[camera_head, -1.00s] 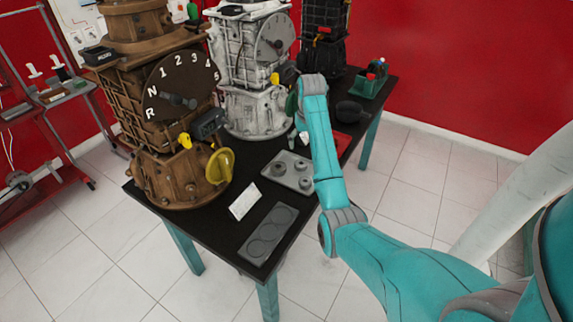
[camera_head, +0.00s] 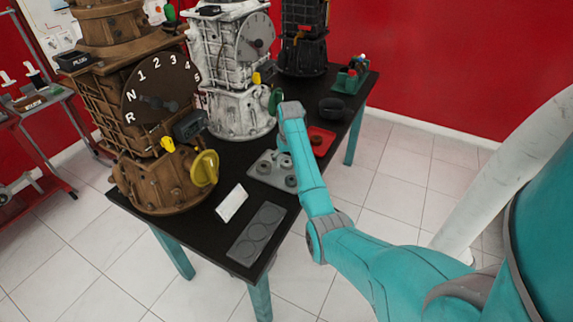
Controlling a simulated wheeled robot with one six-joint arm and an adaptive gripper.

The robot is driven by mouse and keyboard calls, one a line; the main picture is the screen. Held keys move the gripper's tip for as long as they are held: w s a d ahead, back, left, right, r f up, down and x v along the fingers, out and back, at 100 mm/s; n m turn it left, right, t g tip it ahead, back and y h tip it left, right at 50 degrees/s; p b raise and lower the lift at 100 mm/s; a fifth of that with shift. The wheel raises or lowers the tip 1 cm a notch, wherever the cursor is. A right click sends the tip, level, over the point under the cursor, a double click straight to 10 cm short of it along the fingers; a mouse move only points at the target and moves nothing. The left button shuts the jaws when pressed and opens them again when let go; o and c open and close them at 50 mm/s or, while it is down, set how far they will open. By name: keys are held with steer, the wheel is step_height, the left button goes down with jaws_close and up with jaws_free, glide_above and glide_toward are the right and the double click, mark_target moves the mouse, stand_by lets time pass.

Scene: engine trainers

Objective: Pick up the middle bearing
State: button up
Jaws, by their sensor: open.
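A grey tray (camera_head: 273,182) lies on the black table and holds dark ring-shaped bearings. One bearing (camera_head: 263,167) is at the tray's left, one (camera_head: 291,181) at its front right, and one (camera_head: 285,162) at its back right. Which one is the middle bearing by size is hard to tell. My gripper (camera_head: 282,146) hangs below the wrist at the tray's back edge, close to the back right bearing. It is small in view and partly hidden by my arm. It is open, and no bearing is seen lifted from the tray.
A grey plate with round recesses (camera_head: 256,233) and a white card (camera_head: 231,203) lie in front of the tray. A brown gearbox (camera_head: 160,184) stands left, a white one (camera_head: 240,115) behind. A red tray (camera_head: 320,141) and a dark bowl (camera_head: 331,107) are behind right.

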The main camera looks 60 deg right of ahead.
steer(key=shift+f, duration=0.2)
steer(key=c, duration=1.4)
steer(key=shift+r, duration=0.15)
